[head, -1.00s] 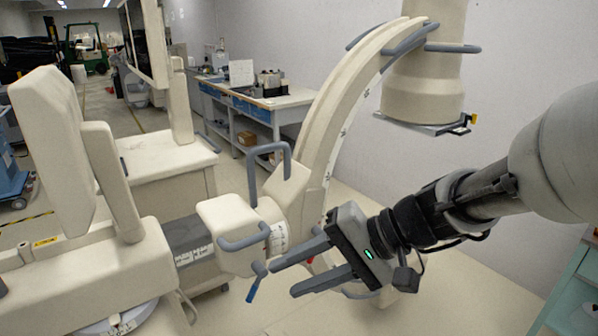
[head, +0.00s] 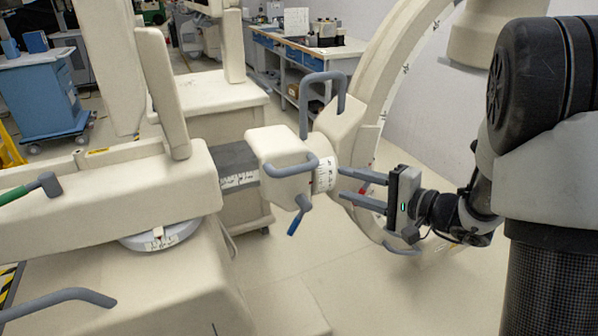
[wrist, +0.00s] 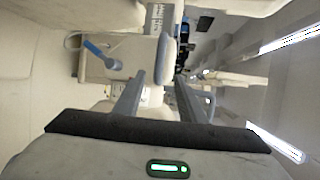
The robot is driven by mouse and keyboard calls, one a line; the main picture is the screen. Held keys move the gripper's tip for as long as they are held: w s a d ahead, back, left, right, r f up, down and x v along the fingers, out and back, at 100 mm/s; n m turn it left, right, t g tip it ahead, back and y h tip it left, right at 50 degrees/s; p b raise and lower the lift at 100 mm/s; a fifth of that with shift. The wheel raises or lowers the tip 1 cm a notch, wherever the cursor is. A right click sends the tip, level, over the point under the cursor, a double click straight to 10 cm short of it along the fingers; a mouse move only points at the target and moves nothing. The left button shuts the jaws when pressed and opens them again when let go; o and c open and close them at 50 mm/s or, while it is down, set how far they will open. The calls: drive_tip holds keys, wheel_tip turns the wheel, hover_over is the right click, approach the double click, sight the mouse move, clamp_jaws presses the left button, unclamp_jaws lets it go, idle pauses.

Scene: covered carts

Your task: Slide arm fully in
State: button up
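The slide arm (head: 239,166) is a dark grey bar with a white scale label. It runs from the cream cart body (head: 180,176) to a cream block (head: 281,163) at the foot of the C-shaped arm (head: 385,75). A grey bar handle (head: 290,166) crosses the block and a taller grey loop handle (head: 322,84) stands above it. My gripper (head: 343,183) is open, its fingers pointing left at the scaled collar (head: 323,176) beside the block. In the wrist view my gripper (wrist: 160,78) straddles a view of the cream block (wrist: 132,58); I cannot tell whether it touches anything.
A blue-tipped lever (head: 297,217) hangs below the block. A green-handled lever (head: 28,188) and a grey handle (head: 58,302) are at the left. A blue cart (head: 42,92) and a workbench (head: 318,53) stand behind. The floor (head: 375,300) is clear at front right.

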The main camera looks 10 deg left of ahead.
sight(302, 171)
drive_tip(key=x, duration=1.6)
clamp_jaws()
